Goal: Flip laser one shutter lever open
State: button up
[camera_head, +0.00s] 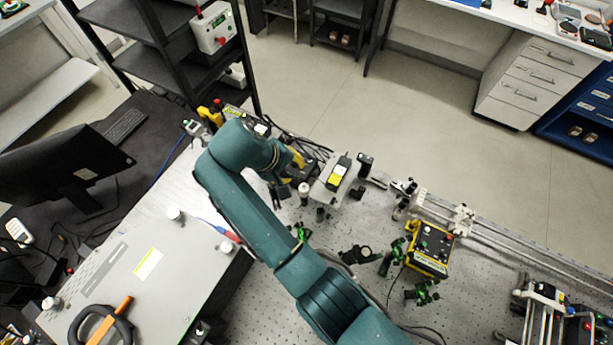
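My teal arm reaches from the bottom of the view up over the optical bench (245,305) and bends at the upper left. A yellow and black device (211,114) sits behind the arm's bend. I cannot tell which device is laser one, and no shutter lever can be made out at this size.
Small posts and green-marked optic mounts (386,263) stand on the bench, near a yellow control box (430,248). A rail (500,248) runs along the far edge. A large grey housing (140,280) fills the left. Cables lie behind my gripper.

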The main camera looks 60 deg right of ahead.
aim_at(318, 178)
jog(key=x, duration=0.5)
jog(key=s+x, duration=0.1)
jog(key=x, duration=0.5)
jog(key=d+p+x, duration=0.1)
jog(key=x, duration=0.5)
jog(key=shift+s+d+r, duration=0.15)
jog(key=shift+r, duration=0.1)
jog(key=shift+c, duration=0.3)
grip_shut()
